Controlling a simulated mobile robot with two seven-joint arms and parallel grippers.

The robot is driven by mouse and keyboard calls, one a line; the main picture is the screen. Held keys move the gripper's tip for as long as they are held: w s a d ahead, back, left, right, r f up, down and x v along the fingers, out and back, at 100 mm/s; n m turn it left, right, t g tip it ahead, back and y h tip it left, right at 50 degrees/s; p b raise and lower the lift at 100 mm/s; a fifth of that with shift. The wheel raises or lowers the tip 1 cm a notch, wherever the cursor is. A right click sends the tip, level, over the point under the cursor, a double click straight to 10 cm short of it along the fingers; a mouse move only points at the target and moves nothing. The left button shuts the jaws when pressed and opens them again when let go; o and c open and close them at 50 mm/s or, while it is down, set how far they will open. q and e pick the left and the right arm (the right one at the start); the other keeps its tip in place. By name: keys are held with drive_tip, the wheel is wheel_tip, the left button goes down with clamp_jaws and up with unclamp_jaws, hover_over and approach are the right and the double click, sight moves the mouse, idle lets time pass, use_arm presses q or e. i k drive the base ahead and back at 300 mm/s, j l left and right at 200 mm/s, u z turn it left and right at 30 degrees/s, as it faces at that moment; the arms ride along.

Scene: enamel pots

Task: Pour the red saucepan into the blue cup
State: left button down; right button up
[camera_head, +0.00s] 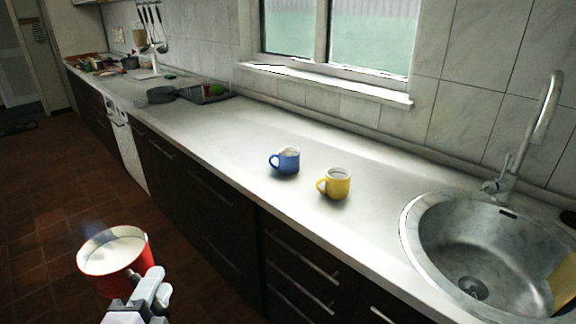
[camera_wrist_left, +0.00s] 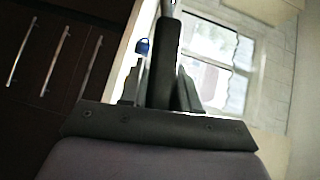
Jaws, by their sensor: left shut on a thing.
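The red saucepan (camera_head: 118,262) is at the lower left of the head view, held in the air in front of the counter, over the floor. It looks about upright, and a pale content shows inside its white rim. My left gripper (camera_head: 150,288) is shut on the saucepan at its right side; the handle is mostly hidden by the gripper. The blue cup (camera_head: 286,161) stands upright on the counter, well to the right of and beyond the saucepan, with its handle to the left. A small blue patch that looks like the blue cup (camera_wrist_left: 143,46) shows in the left wrist view. My right gripper is not in view.
A yellow cup (camera_head: 336,183) stands close to the right of the blue cup. A sink (camera_head: 412,232) with a tap (camera_head: 541,120) is at the right. Dark pans (camera_head: 161,95) lie farther left on the counter (camera_head: 225,140). The counter around the blue cup's left side is clear.

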sight(289, 157)
drive_tip(key=i+j+z, duration=0.15)
drive_tip(key=j, duration=0.2)
drive_tip(key=i+j+z, duration=0.1)
drive_tip(key=i+j, duration=0.2)
drive_tip(key=i+j+z, duration=0.15)
drive_tip(key=j, duration=0.25)
drive_tip(key=i+j+z, duration=0.1)
drive_tip(key=j+z, duration=0.3)
drive_tip(key=j, duration=0.35)
drive_tip(key=j+z, duration=0.4)
drive_tip(key=j, duration=0.35)
